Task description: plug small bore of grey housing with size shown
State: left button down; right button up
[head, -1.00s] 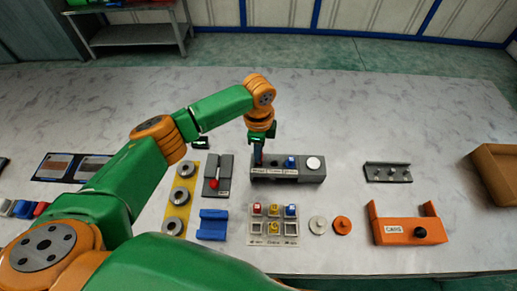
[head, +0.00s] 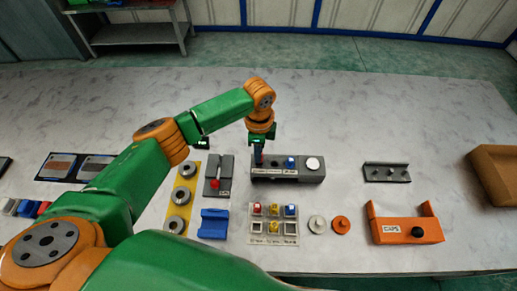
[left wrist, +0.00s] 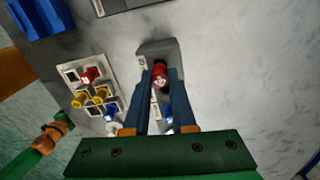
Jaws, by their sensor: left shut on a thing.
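The grey housing (head: 272,178) stands on the table ahead of me, a low block with a labelled front face. A blue plug (head: 290,162) sits upright in its top near the middle, and a white round piece (head: 313,163) is at its right end. My left gripper (head: 259,160) points down at the housing's left end. In the left wrist view its fingers (left wrist: 160,84) are shut on a red plug (left wrist: 160,73) over the housing's end (left wrist: 157,47). The fingers hide the bore, so I cannot tell how deep the plug sits.
A pale tray (head: 273,240) with red, yellow and blue plugs lies in front of the housing. White (head: 317,225) and orange (head: 341,225) discs and an orange caps holder (head: 390,231) lie to its right. A grey block with a red knob (head: 214,184) stands close left.

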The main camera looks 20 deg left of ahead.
pick_arm(q)
jog(key=shift+f, duration=0.25)
dwell(0.4)
jog(key=shift+f, duration=0.65)
dwell(0.6)
jog(key=shift+f+p, duration=0.2)
jog(key=shift+p, duration=0.25)
dwell(2.7)
jog(key=c, duration=0.7)
grip_release()
jog(key=shift+o, duration=0.2)
notch_tip(320, 180, up, 5)
jog(key=p, duration=0.5)
jog(key=shift+r, duration=0.1)
jog(key=shift+r+p, duration=0.4)
jog(key=shift+r, duration=0.5)
